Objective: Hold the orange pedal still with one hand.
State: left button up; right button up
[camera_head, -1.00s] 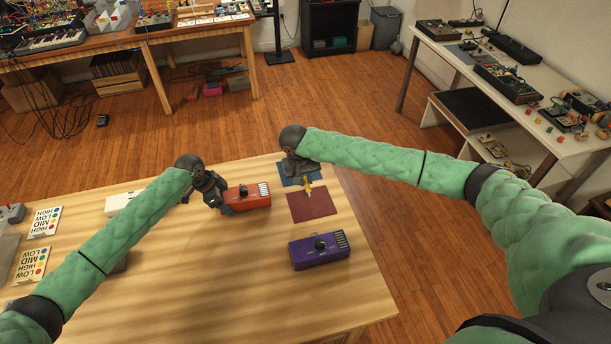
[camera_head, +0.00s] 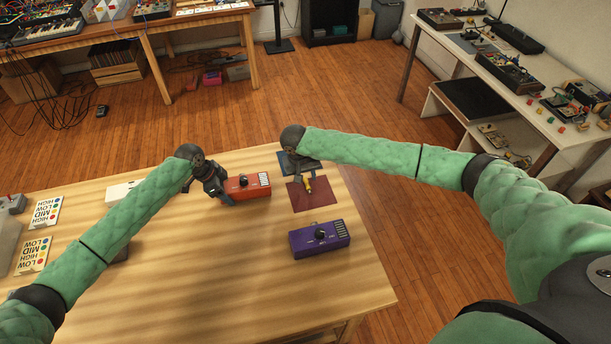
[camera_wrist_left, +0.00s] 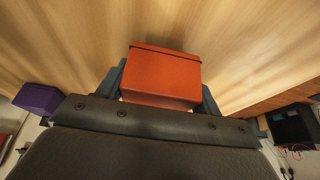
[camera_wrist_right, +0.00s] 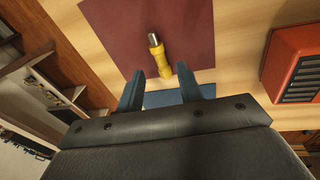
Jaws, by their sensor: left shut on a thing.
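The orange pedal (camera_head: 247,184) lies on the wooden table, its dark knob and striped panel on top. My left gripper (camera_head: 224,193) is shut on its left end; in the left wrist view the fingers stand on both sides of the pedal (camera_wrist_left: 162,75). My right gripper (camera_head: 303,179) is over the blue and red mats, to the right of the pedal. In the right wrist view its fingers (camera_wrist_right: 160,87) are apart. A yellow plug with a metal tip (camera_wrist_right: 160,57) is just beyond them, over the red mat; whether it touches the mat is unclear.
A purple pedal (camera_head: 320,239) sits nearer on the table, below the red mat (camera_head: 323,198). The blue mat (camera_head: 284,159) is partly under my right gripper. A white box (camera_head: 120,192) and label cards (camera_head: 46,212) lie to the left. The table's front middle is clear.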

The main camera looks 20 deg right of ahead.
jog(key=shift+r, duration=0.1)
notch_tip(320, 180, up, 12)
jog(key=a, duration=0.2)
jog(key=shift+s+f, duration=0.2)
jog(key=shift+s, duration=0.15)
jog(key=shift+a, duration=0.1)
pick_arm(q)
jog(key=o, duration=1.2)
jog(key=shift+c, duration=0.2)
jog(key=v, duration=1.2)
